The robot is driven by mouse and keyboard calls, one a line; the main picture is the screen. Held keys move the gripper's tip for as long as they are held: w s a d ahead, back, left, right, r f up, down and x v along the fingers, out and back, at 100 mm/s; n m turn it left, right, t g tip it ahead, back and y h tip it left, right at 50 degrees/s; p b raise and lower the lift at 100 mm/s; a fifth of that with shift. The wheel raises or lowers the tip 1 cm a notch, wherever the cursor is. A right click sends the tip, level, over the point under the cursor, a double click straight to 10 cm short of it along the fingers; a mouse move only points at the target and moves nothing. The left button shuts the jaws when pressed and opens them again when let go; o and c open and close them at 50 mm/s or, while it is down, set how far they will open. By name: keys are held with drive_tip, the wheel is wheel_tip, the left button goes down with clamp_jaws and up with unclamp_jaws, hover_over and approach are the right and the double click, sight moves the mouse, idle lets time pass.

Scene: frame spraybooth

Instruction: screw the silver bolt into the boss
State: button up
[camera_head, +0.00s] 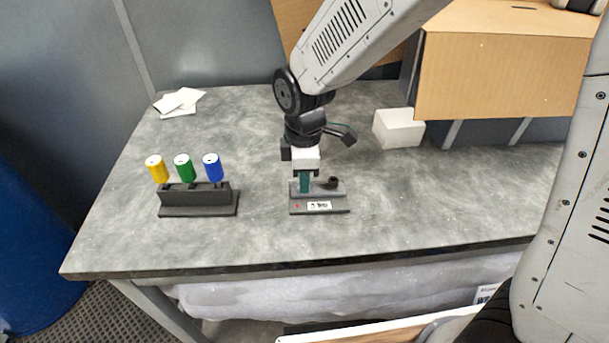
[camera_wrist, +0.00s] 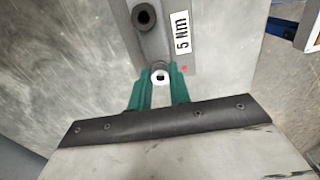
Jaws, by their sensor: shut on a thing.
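The silver bolt (camera_wrist: 160,77), with a dark socket in its bright head, sits between the green fingers of my gripper (camera_wrist: 159,91) in the wrist view. In the head view my gripper (camera_head: 305,183) points down over the left part of a dark grey fixture (camera_head: 340,210); the bolt is hidden there. A grey rounded edge shows just behind the bolt in the wrist view. I cannot tell whether the bolt is seated in it. A black hollow cylinder (camera_wrist: 143,17) stands on the fixture, apart from the bolt; it also shows in the head view (camera_head: 333,182), right of my gripper.
The fixture carries a 5 Nm label (camera_wrist: 182,34) and a red dot (camera_wrist: 184,68). A black rack (camera_head: 200,198) with yellow, green and blue handled tools stands left. A white block (camera_head: 399,128) and cardboard box (camera_head: 500,75) stand right. The table front is clear.

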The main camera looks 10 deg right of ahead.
idle(0.3)
drive_tip(key=m, duration=0.4)
drive_tip(key=o, duration=1)
drive_tip(key=shift+r, duration=0.1)
drive_tip(key=shift+m, duration=0.3)
wheel_tip(320, 180, up, 8)
drive_tip(key=shift+f, duration=0.2)
drive_tip(key=s+d+r+m, duration=0.2)
drive_tip(key=s+d+m, duration=0.2)
drive_tip(key=s+d, duration=0.2)
drive_tip(key=s+d+r+m+t, duration=0.1)
drive_tip(key=s+d+r+m, duration=0.2)
drive_tip(key=s+d, duration=0.4)
drive_tip(key=s+d+r+m, duration=0.3)
drive_tip(key=s+d+m, duration=0.2)
drive_tip(key=s+d, duration=0.1)
drive_tip(key=shift+s+d+r+m, duration=0.15)
drive_tip(key=shift+s+d, duration=0.05)
drive_tip(key=shift+d, duration=0.2)
drive_tip(key=shift+s+d+r+m, duration=0.1)
drive_tip(key=shift+s+d+m, duration=0.05)
drive_tip(key=shift+d, duration=0.25)
